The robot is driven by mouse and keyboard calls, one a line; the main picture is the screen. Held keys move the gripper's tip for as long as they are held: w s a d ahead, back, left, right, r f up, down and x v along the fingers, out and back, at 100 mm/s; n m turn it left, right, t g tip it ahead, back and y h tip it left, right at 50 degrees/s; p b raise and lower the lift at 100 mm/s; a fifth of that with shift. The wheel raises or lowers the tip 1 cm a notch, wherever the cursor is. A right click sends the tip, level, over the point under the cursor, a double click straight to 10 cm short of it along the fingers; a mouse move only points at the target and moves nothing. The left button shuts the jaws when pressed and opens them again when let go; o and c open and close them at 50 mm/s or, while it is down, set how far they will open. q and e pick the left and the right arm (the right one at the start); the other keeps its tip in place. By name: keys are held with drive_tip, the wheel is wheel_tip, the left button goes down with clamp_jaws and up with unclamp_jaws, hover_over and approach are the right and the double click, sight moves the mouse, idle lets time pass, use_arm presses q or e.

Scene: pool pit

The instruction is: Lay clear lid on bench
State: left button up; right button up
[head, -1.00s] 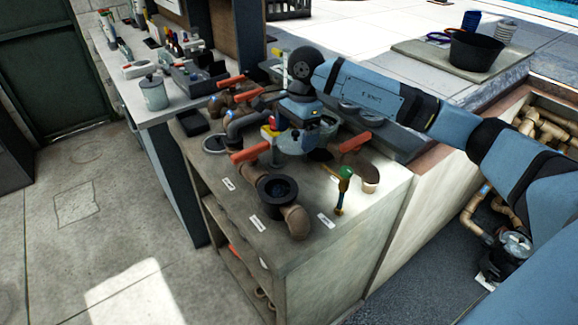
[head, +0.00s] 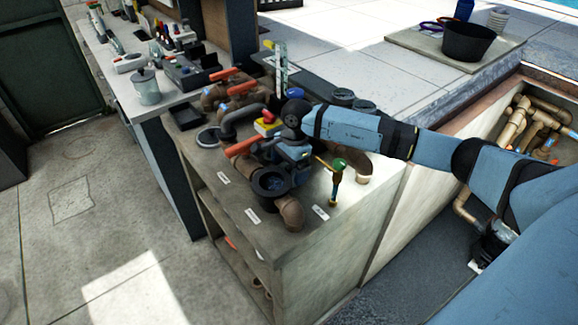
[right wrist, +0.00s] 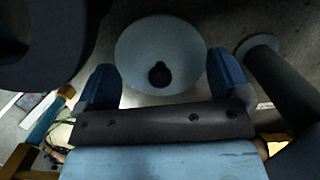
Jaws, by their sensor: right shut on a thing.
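My right gripper (head: 288,152) is low over the front of the grey bench (head: 255,235), close behind the black-mouthed pipe fitting (head: 270,182). In the right wrist view, a pale round disc, apparently the clear lid (right wrist: 135,52), with a dark knob-like spot sits between the two blue fingers of my right gripper (right wrist: 162,80). The gripper is shut on it. In the head view I cannot make the lid out behind the gripper, and I cannot tell whether it touches the bench. My left gripper is not in view.
Brown pipes with orange handles (head: 240,146) crowd the bench to the left. A green-topped tool (head: 338,170) stands just right of the gripper. Small white labels lie along the bench front. A side counter (head: 125,95) holds a jar (head: 147,88). A black tub (head: 468,42) is at back right.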

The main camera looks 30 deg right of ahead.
sight(294, 170)
drive_tip(key=o, duration=0.6)
drive_tip(key=shift+f, duration=0.1)
drive_tip(key=shift+c, duration=0.2)
drive_tip(key=shift+r, duration=0.35)
wheel_tip(294, 170, up, 12)
drive_tip(key=d+b, duration=0.1)
drive_tip(key=shift+d+f, duration=0.2)
drive_tip(key=shift+d, duration=0.2)
